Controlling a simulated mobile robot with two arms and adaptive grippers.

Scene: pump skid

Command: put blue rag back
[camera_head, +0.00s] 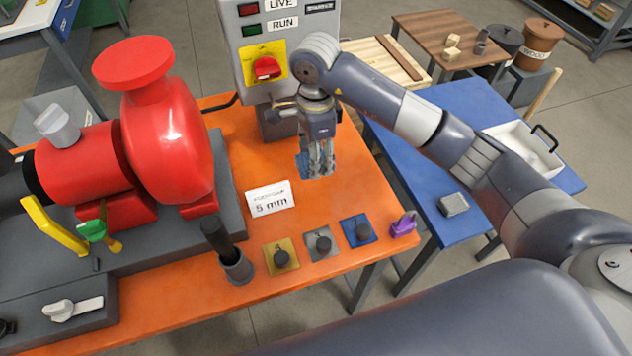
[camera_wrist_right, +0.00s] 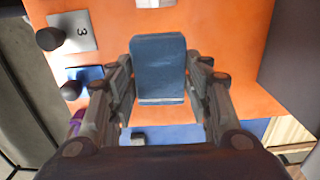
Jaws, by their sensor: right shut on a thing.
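The blue rag (camera_wrist_right: 158,65) shows as a folded blue block between the fingers of my right gripper (camera_wrist_right: 160,88) in the wrist view. In the head view my right gripper (camera_head: 321,170) points down over the back right part of the orange table (camera_head: 345,190). A blue edge of the rag (camera_head: 302,165) shows at the left of its fingers. The gripper is shut on the rag. I cannot tell whether the rag touches the table. My left gripper is not in view.
A grey control box (camera_head: 275,30) with a red switch stands just behind the gripper. A "5 mm" sign (camera_head: 270,198), knobbed plates (camera_head: 322,243) and a purple padlock (camera_head: 404,225) are nearer. The red pump (camera_head: 165,130) stands left. A blue table (camera_head: 480,215) holds a white tray (camera_head: 525,150).

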